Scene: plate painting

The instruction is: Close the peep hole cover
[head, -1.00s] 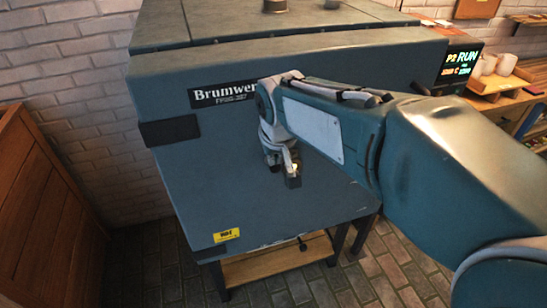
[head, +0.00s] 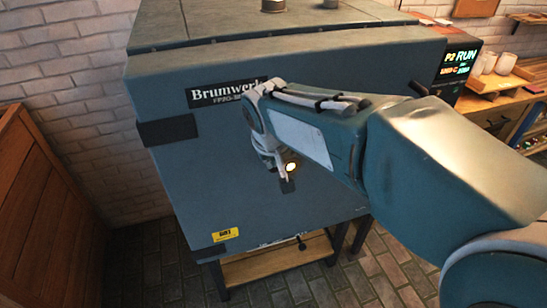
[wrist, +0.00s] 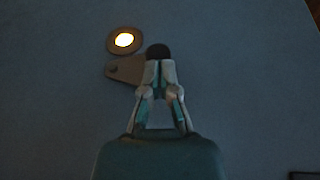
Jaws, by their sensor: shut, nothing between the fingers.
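The peep hole (wrist: 124,40) glows yellow inside a round brownish ring on the blue-grey kiln front, and its bright opening is uncovered. It also shows in the head view (head: 291,167). The peep hole cover (wrist: 126,70), a flat brownish plate with a pivot dot at its left, lies just below the hole. Its right end is hidden behind my gripper (wrist: 158,62). My gripper is shut and empty, to the right of and below the hole. A dark round end shows at its tips; I cannot tell whether it touches the cover. The head view shows my gripper (head: 284,180) at the kiln front.
The kiln (head: 235,205) fills the middle, with a lit display (head: 461,62) at its right. A wooden panel (head: 45,220) stands at the left. A bench with white cups (head: 505,63) is at the back right. The kiln front around my gripper is clear.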

